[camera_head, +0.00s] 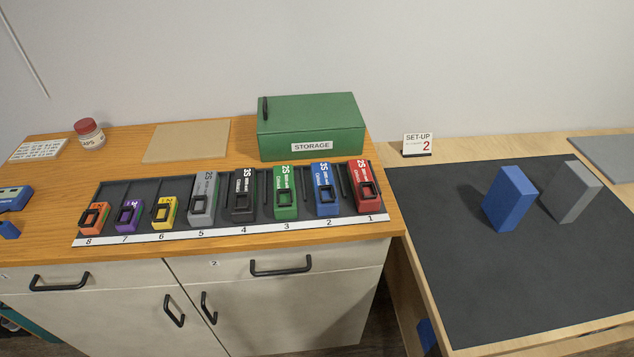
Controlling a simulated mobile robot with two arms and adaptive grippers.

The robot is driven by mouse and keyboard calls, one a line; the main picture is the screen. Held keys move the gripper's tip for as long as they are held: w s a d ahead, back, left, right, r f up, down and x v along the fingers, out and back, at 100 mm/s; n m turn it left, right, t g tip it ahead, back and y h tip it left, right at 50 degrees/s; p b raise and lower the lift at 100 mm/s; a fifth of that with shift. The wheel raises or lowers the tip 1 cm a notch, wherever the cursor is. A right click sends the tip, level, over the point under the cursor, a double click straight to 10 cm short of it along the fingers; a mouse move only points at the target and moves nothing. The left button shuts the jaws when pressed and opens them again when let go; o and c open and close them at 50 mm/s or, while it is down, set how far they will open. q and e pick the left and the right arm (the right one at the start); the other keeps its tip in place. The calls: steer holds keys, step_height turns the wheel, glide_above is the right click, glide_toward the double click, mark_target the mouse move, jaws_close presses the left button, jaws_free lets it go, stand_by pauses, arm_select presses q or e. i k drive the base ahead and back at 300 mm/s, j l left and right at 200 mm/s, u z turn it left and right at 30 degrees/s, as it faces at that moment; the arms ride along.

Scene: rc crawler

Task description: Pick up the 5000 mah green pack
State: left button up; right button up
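A green battery pack (286,193) stands in slot 3 of the dark numbered rack (262,223) on the wooden counter. It has a white label with "2S" and smaller print that I cannot read with certainty, and a black loop at its front. A blue pack (323,190) is on its right in slot 2, and a black pack (243,195) is on its left in slot 4. Neither of my grippers shows in the head view.
A red pack (365,188) and several other packs fill the remaining slots. A green storage box (312,129) stands behind the rack. At right, a blue block (508,199) and a grey block (571,191) stand on a dark mat (470,270) beside a set-up sign (417,145).

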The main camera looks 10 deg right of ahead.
mark_target(284, 199)
steer(key=k+l+z, duration=0.2)
steer(key=k+l, duration=0.15)
steer(key=l, duration=0.25)
steer(key=k+l+z, duration=0.15)
steer(key=l, duration=0.15)
steer(key=k+l+z, duration=0.1)
steer(key=l, duration=0.2)
steer(key=k, duration=0.05)
